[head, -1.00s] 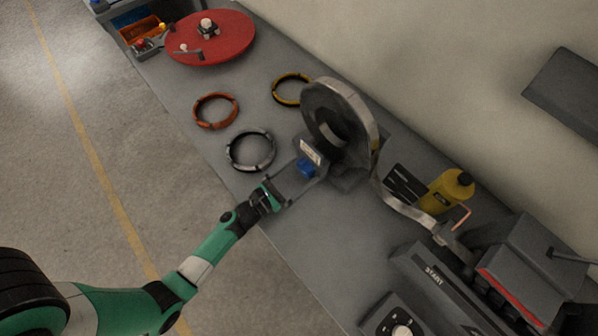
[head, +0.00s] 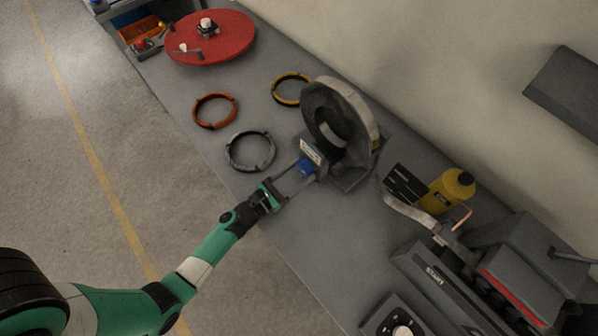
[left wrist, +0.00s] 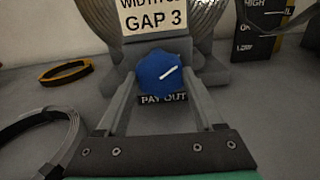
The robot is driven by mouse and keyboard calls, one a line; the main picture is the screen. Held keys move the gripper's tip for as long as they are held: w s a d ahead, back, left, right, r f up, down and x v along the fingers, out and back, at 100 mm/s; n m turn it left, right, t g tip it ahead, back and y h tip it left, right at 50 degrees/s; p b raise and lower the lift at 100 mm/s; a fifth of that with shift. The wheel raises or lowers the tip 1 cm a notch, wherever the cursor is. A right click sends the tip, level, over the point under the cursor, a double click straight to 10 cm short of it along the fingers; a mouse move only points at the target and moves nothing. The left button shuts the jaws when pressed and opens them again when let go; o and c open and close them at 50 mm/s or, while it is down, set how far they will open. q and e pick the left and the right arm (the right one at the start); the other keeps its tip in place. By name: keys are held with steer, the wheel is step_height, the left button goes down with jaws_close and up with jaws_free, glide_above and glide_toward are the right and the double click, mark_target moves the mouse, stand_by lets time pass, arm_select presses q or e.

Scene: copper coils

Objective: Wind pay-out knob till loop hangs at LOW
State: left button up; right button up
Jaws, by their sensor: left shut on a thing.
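The blue pay-out knob (head: 306,167) sits on the front of the reel stand, above a PAY OUT label in the left wrist view (left wrist: 160,73). My left gripper (head: 304,170) is shut on the knob, one finger on each side (left wrist: 162,88). A white mark on the knob slants up to the right. The grey coil (head: 338,115) stands upright on the stand. Its strip (head: 405,211) runs to the machine at right. The black level card (head: 404,184) stands behind the strip; HIGH and LOW read in the wrist view (left wrist: 261,32). The loop's level against LOW cannot be told. My right gripper is not seen.
Orange (head: 215,111), grey (head: 251,151) and yellow (head: 291,90) rings lie left of the stand. A red turntable (head: 212,40) is at the far end. A yellow bottle (head: 447,190) and the START-marked machine (head: 440,285) stand at right. Bench lies clear in front.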

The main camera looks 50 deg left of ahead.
arm_select(q)
steer(key=m+b, duration=0.2)
steer(key=m, duration=0.3)
steer(key=shift+f+b, duration=0.1)
steer(key=shift+b, duration=0.3)
steer(key=m+b, duration=0.1)
steer(key=m, duration=0.4)
steer(key=shift+a+b, duration=0.1)
steer(key=shift+b, duration=0.3)
steer(key=shift+r, duration=0.2)
steer(key=o, duration=1.4)
steer(key=shift+s, duration=0.1)
